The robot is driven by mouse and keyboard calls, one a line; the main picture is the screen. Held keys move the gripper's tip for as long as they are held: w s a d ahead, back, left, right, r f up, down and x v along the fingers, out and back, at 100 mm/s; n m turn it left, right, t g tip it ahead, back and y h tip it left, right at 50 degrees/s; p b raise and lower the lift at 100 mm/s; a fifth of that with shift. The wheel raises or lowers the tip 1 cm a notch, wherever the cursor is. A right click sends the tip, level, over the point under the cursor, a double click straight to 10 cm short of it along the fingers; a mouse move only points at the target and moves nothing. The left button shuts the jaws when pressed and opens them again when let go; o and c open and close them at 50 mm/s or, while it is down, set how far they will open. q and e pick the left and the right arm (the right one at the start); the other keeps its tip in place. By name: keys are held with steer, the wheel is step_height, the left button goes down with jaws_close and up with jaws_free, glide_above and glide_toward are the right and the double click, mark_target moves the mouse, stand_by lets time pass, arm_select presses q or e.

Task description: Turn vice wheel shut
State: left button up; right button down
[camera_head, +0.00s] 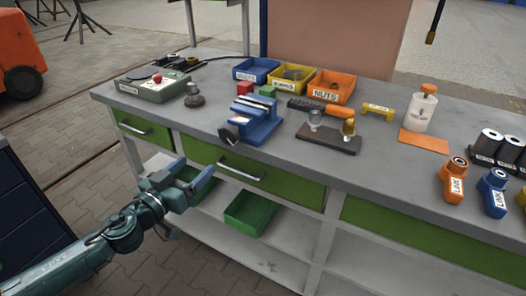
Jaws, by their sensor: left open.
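The blue vice (260,127) stands on the grey workbench near its front edge, left of the picture's middle. Its dark wheel with a light hub (229,133) sits on the vice's front left end, by the bench edge. Light metal jaws show on top of the vice; how wide they stand apart is too small to tell. My left gripper (193,173) is open and empty, in front of the bench and below the wheel, apart from it. Its fingers point up and right toward the bench. My right gripper is not in view.
A control box with a red button (165,86) and a dark round-based part (194,97) stand left of the vice. Red and green blocks (268,91) lie behind it. A dark stand (328,139) is to the right. Drawer handles (241,169) stick out below.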

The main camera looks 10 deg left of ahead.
mark_target(226, 137)
arm_select(q)
steer(key=x, duration=0.4)
steer(key=p+x, duration=0.1)
steer(key=x, duration=0.4)
steer(key=r+p+x, duration=0.1)
steer(key=x, duration=0.3)
steer(key=shift+w+d, duration=0.3)
steer(key=shift+d, duration=0.15)
steer(key=shift+c, duration=0.3)
steer(key=c, duration=0.9)
